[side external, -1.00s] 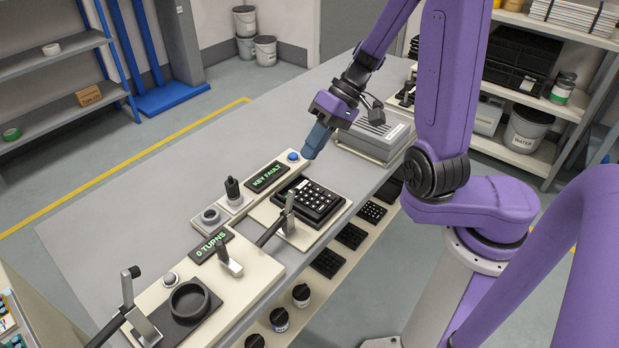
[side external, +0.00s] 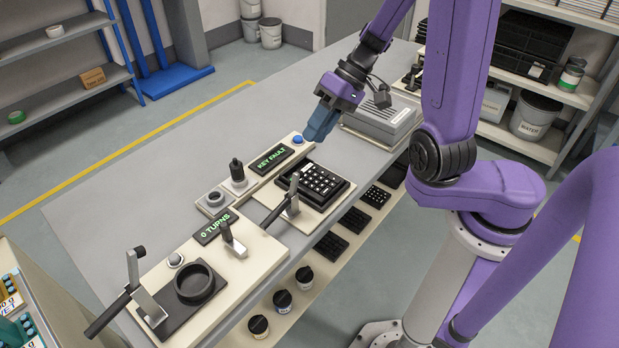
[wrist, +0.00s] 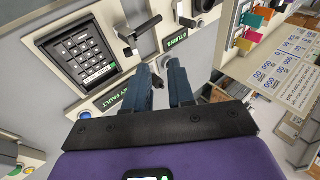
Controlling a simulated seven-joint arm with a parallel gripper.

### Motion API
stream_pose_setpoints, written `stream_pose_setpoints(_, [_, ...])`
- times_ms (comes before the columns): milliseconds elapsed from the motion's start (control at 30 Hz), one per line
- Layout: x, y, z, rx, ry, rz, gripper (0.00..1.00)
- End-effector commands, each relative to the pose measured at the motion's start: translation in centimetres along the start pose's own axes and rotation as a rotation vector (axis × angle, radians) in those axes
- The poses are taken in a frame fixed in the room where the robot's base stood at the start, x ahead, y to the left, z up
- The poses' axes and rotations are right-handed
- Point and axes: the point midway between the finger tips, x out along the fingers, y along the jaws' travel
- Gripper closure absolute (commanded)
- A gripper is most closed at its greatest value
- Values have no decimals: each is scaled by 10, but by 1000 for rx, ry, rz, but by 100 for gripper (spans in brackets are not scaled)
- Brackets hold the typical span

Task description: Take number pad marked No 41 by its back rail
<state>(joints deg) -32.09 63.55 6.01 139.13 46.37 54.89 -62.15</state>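A black number pad (side external: 312,182) with light-marked keys sits on a cream fixture beside the "KEY FAULT" display. The same pad shows at the upper left of the wrist view (wrist: 83,52), with a pale label near one edge. I cannot read a "No 41" on it. More black pads (side external: 352,219) lie on the low shelf along the bench front, their marks too small to read. My gripper (side external: 312,136) hangs above the bench by the blue button, clear of the pad. In the wrist view its two fingers (wrist: 160,68) stand apart with nothing between them.
A clamp lever (side external: 291,195) stands at the pad's near-left corner. A grey box (side external: 380,122) sits on the bench to the right of my gripper. The blue button (side external: 298,140) and "KEY FAULT" display (side external: 276,159) lie behind the pad. The bench's far side is clear.

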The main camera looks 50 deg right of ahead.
Motion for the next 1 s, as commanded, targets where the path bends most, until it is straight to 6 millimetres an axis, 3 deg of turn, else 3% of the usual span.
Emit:
stream_pose_setpoints(133, [1, 6, -6, -132, -52, 35, 77])
stream_pose_setpoints(267, [2, 22, -23, -476, -184, 120, 77])
stream_pose_setpoints(400, [2, 41, -57, -935, -364, 218, 77])
stream_pose_setpoints(600, [1, 55, -104, -1416, -570, 313, 77])
stream_pose_setpoints(767, [2, 58, -120, -1564, -641, 340, 77])
stream_pose_setpoints(1000, [30, 78, -114, -1572, -650, 337, 77])
